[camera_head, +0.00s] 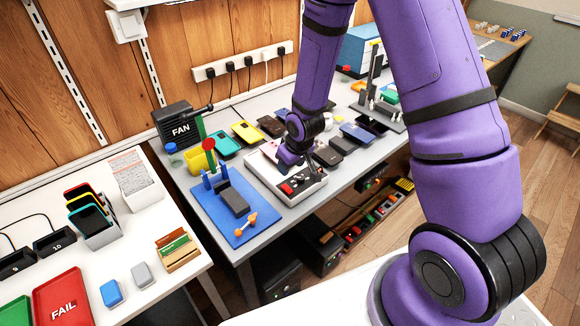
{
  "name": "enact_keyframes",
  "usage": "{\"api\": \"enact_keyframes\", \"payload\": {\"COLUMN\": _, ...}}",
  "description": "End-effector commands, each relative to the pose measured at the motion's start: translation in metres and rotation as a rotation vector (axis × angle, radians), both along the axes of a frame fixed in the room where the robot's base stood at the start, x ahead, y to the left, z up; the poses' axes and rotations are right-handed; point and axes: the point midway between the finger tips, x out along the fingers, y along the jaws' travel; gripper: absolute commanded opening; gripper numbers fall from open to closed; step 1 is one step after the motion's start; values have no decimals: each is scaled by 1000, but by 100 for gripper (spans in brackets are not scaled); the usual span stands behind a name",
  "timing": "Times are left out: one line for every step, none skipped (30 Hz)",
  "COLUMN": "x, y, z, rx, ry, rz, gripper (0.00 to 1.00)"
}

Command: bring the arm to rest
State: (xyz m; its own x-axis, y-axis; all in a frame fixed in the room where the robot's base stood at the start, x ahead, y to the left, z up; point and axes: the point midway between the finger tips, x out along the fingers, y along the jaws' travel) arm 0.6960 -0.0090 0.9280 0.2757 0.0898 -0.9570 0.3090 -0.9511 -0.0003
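My purple arm (452,170) rises from the lower right and bends back down over the grey bench. My gripper (288,160) hangs at the end of the forearm, over the far part of a white-rimmed tray (318,190). The tray holds small dark and red items. The fingers are small and partly hidden by the wrist, so I cannot tell whether they are open, shut or touching anything.
A blue mat (215,225) with a dark phone in a stand lies left of the tray. Several phones line the bench behind, near a FAN box (179,126). A red FAIL tray (64,300) is at the lower left.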

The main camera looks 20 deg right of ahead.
Motion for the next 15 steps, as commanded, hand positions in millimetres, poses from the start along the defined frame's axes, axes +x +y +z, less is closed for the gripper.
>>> {"api": "enact_keyframes", "payload": {"x": 0, "y": 0, "z": 0, "rx": 0, "ry": 0, "rz": 0, "gripper": 49}}
{"api": "enact_keyframes", "payload": {"x": 0, "y": 0, "z": 0, "rx": 0, "ry": 0, "rz": 0, "gripper": 49}}
{"api": "enact_keyframes", "payload": {"x": 0, "y": 0, "z": 0, "rx": 0, "ry": 0, "rz": 0, "gripper": 49}}
{"api": "enact_keyframes", "payload": {"x": 0, "y": 0, "z": 0, "rx": 0, "ry": 0, "rz": 0, "gripper": 49}}
{"api": "enact_keyframes", "payload": {"x": 0, "y": 0, "z": 0, "rx": 0, "ry": 0, "rz": 0, "gripper": 49}}
{"api": "enact_keyframes", "payload": {"x": 0, "y": 0, "z": 0, "rx": 0, "ry": 0, "rz": 0, "gripper": 49}}
{"api": "enact_keyframes", "payload": {"x": 0, "y": 0, "z": 0, "rx": 0, "ry": 0, "rz": 0, "gripper": 49}}
{"api": "enact_keyframes", "payload": {"x": 0, "y": 0, "z": 0, "rx": 0, "ry": 0, "rz": 0, "gripper": 49}}
{"api": "enact_keyframes", "payload": {"x": 0, "y": 0, "z": 0, "rx": 0, "ry": 0, "rz": 0, "gripper": 49}}
{"api": "enact_keyframes", "payload": {"x": 0, "y": 0, "z": 0, "rx": 0, "ry": 0, "rz": 0, "gripper": 49}}
{"api": "enact_keyframes", "payload": {"x": 0, "y": 0, "z": 0, "rx": 0, "ry": 0, "rz": 0, "gripper": 49}}
{"api": "enact_keyframes", "payload": {"x": 0, "y": 0, "z": 1, "rx": -1, "ry": -1, "rz": 0, "gripper": 49}}
{"api": "enact_keyframes", "payload": {"x": 1, "y": 0, "z": 3, "rx": -1, "ry": -1, "rz": -2, "gripper": 49}}
{"api": "enact_keyframes", "payload": {"x": 1, "y": -1, "z": 6, "rx": -2, "ry": -3, "rz": -3, "gripper": 49}}
{"api": "enact_keyframes", "payload": {"x": 1, "y": -2, "z": 11, "rx": -5, "ry": -6, "rz": -5, "gripper": 49}}
